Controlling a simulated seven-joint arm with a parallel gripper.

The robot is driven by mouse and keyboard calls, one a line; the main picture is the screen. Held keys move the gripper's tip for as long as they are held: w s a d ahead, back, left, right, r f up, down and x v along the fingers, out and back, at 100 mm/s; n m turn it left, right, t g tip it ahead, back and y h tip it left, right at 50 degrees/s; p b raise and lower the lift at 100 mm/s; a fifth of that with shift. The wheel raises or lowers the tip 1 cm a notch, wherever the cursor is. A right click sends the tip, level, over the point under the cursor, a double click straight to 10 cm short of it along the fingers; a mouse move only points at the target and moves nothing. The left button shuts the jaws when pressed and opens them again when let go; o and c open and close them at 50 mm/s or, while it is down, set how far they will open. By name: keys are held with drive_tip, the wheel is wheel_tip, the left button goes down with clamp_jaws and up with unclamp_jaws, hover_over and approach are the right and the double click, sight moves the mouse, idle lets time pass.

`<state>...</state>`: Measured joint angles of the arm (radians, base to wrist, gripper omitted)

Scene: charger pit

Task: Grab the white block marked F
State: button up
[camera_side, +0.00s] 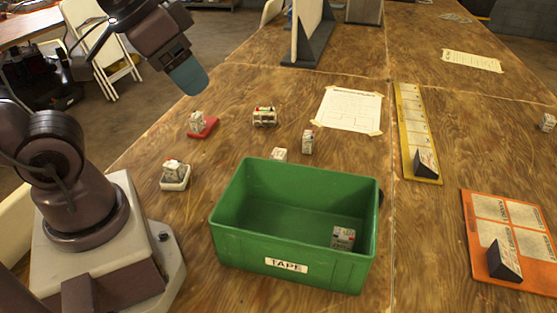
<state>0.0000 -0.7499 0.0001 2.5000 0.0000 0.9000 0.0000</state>
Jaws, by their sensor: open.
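Several small white blocks with dark and red print lie about the wooden table, and I cannot read which one bears an F. One block (196,118) is on a red pad, another (173,166) in a small white dish. Two more stand behind the green bin: one (307,141) upright and one (279,155) partly hidden by the rim. Another block (343,237) is inside the bin at its front right. One more (546,122) is at the far right edge. My gripper (187,80), with teal fingers, is open and raised at the upper left, apart from all blocks.
The green bin (287,250), labelled TAPE, stands at the front centre. A multicoloured block (265,116) and a taped paper sheet (349,109) lie behind it. A yellow strip (412,120) and an orange board (511,214), each with a dark wedge, lie at right.

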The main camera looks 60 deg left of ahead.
sight(282, 159)
drive_tip(key=o, duration=0.4)
drive_tip(key=w+a+f+n+h, duration=0.3)
drive_tip(key=a+f+n, duration=0.3)
drive_tip(key=f, duration=0.3)
drive_tip(key=w+a+f+n+h, duration=0.3)
drive_tip(key=a+f+n, duration=0.3)
drive_tip(key=f+n, duration=0.2)
drive_tip(key=w+a+f+n+g+h, duration=0.1)
drive_tip(key=w+a+f+n+h, duration=0.3)
drive_tip(key=f, duration=0.7)
drive_tip(key=shift+a+f+n, duration=0.2)
drive_tip(key=shift+a+n, duration=0.95)
drive_tip(key=shift+n, duration=0.55)
drive_tip(key=w+a+f+n+t, duration=0.2)
drive_tip(key=n+t, duration=0.1)
drive_tip(key=shift+w+f, duration=0.25)
drive_tip(key=shift+w+a+r+n+t, duration=0.4)
drive_tip(key=shift+w+a+n, duration=0.1)
drive_tip(key=shift+w, duration=0.1)
drive_tip(key=shift+w+a+r+n+t, duration=0.3)
drive_tip(key=shift+w+a+n+t, duration=0.1)
drive_tip(key=shift+w+n, duration=0.15)
drive_tip(key=x, duration=0.6)
drive_tip(key=shift+w+d, duration=0.2)
drive_tip(key=shift+d, duration=0.15)
drive_tip(key=shift+x, duration=3.15)
